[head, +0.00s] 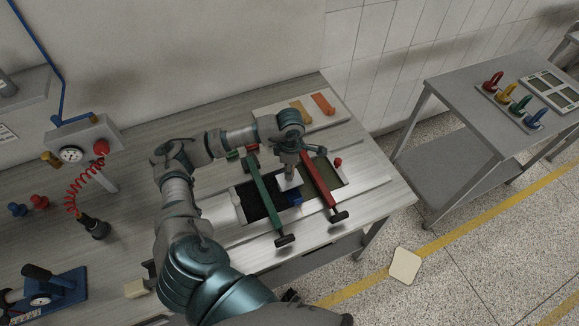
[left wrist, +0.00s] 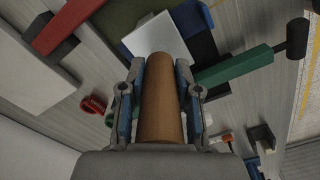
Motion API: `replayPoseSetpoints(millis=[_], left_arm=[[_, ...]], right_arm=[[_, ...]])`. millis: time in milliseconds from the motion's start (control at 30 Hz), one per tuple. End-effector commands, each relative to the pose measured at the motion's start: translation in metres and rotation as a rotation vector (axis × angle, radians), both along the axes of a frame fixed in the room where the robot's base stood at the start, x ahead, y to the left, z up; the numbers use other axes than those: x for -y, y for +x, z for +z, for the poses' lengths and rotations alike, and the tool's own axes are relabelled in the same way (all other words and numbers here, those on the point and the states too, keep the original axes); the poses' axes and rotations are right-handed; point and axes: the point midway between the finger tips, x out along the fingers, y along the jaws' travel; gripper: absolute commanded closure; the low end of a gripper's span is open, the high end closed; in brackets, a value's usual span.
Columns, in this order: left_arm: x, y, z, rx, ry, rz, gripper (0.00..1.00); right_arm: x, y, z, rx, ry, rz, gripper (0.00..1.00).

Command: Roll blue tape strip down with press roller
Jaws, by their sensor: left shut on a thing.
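My left gripper (head: 289,170) reaches down between the green bar (head: 264,194) and the red bar (head: 322,181) on the workbench. In the left wrist view my left gripper (left wrist: 158,100) is shut on a brown cylindrical handle (left wrist: 160,98), likely the press roller's. A white piece (left wrist: 158,37) shows just beyond the handle; it also shows under the gripper in the head view (head: 287,183). Blue material (head: 294,198), likely the tape strip, lies right beside it, and is dark blue in the left wrist view (left wrist: 198,38). The roller's contact with it is hidden. My right gripper is out of view.
A black panel (head: 256,201) and an olive panel (head: 331,170) lie under the bars. A red knob (head: 338,162) stands at the right. A white tray (head: 318,112) with orange pieces lies behind. A gauge with red coiled hose (head: 81,187) stands at left.

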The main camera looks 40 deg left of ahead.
Motion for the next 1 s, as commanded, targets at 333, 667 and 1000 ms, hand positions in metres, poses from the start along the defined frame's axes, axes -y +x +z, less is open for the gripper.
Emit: replayPoseSetpoints(millis=[333, 667, 1000], left_arm=[[0.000, 0.000, 0.000, 0.000, 0.000, 0.000, 1.00], [0.000, 0.000, 0.018, 0.003, -0.001, 0.000, 1.00], [0.000, 0.001, 0.049, 0.004, 0.000, -0.001, 1.00]], right_arm=[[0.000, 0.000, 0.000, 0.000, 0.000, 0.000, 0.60], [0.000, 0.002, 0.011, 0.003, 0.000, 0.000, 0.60], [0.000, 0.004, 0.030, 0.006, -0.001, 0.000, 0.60]])
